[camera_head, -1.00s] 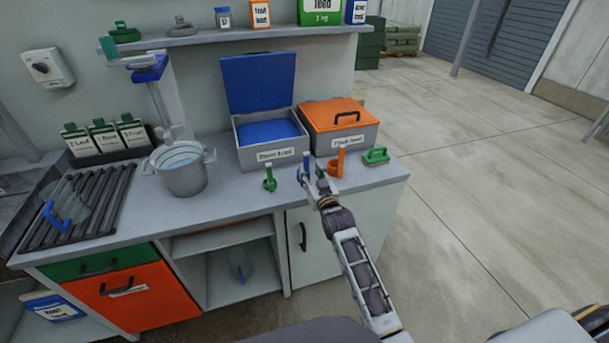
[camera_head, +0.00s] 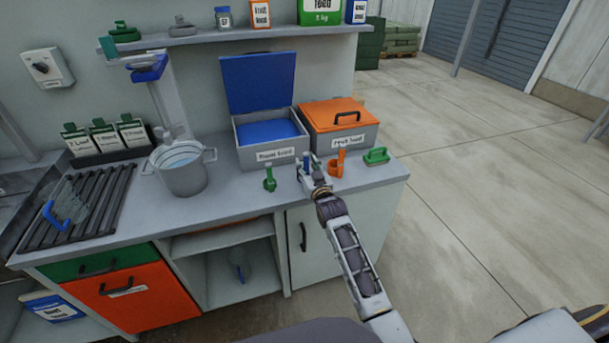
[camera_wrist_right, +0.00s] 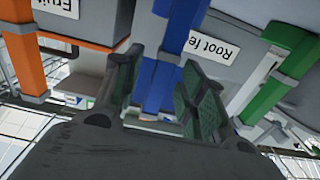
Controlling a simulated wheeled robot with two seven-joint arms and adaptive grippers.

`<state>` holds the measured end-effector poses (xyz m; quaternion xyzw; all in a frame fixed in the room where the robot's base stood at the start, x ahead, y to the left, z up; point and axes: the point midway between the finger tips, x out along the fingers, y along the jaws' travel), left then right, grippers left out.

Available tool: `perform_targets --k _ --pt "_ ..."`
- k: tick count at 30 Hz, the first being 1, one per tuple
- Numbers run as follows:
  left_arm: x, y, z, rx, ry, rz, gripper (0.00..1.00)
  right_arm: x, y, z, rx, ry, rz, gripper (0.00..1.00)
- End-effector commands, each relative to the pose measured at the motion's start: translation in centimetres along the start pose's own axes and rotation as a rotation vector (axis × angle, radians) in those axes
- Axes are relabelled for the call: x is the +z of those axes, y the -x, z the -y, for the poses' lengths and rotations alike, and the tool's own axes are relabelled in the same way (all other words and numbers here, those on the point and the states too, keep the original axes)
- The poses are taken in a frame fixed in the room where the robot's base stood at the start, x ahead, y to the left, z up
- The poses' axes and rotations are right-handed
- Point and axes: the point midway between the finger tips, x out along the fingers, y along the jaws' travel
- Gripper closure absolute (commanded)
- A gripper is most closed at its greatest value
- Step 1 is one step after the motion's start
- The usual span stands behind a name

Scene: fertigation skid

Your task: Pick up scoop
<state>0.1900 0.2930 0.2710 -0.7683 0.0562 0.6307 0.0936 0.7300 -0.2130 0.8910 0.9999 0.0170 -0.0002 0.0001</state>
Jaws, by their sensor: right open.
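A blue scoop (camera_head: 306,160) stands with its handle up near the counter's front edge, before the open blue-lidded bin. My right gripper (camera_head: 309,169) is open at this handle; it hides the scoop's lower part. In the right wrist view the blue handle (camera_wrist_right: 168,55) runs between the two open fingers (camera_wrist_right: 160,88), with no clear grip on it. A green scoop (camera_head: 269,180) stands to the left and an orange scoop (camera_head: 337,164) to the right. Their handles also show in the wrist view, orange at the left and green at the right. My left gripper is not in view.
The blue-lidded bin (camera_head: 269,154) stands open behind the scoops, beside a shut orange-lidded bin (camera_head: 341,118). A green handled piece (camera_head: 376,156) lies at the counter's right end. A metal pot (camera_head: 182,177) and a dark rack (camera_head: 85,215) are farther left.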

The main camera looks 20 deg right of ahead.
Motion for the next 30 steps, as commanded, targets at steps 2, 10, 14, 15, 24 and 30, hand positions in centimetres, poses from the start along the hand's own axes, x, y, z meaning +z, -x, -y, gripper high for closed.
perform_targets --k 2,10,14,15,24,30 --pt "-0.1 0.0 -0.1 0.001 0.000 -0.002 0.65 0.0 -0.5 0.0 0.000 0.000 0.000 0.59" --pt "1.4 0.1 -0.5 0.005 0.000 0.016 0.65 0.0 -1.0 0.0 0.000 0.000 0.000 0.59" --pt "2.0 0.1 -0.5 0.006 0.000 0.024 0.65 0.0 -1.0 0.0 0.000 0.000 0.000 0.59" --pt "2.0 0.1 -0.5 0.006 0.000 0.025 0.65 0.0 -1.0 0.0 0.000 0.000 0.000 0.59" --pt "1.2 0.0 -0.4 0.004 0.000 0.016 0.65 0.0 -1.0 0.0 0.000 0.000 0.000 0.73" --pt "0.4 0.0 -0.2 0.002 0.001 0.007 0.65 0.0 -1.0 0.0 0.000 0.000 0.000 0.99"
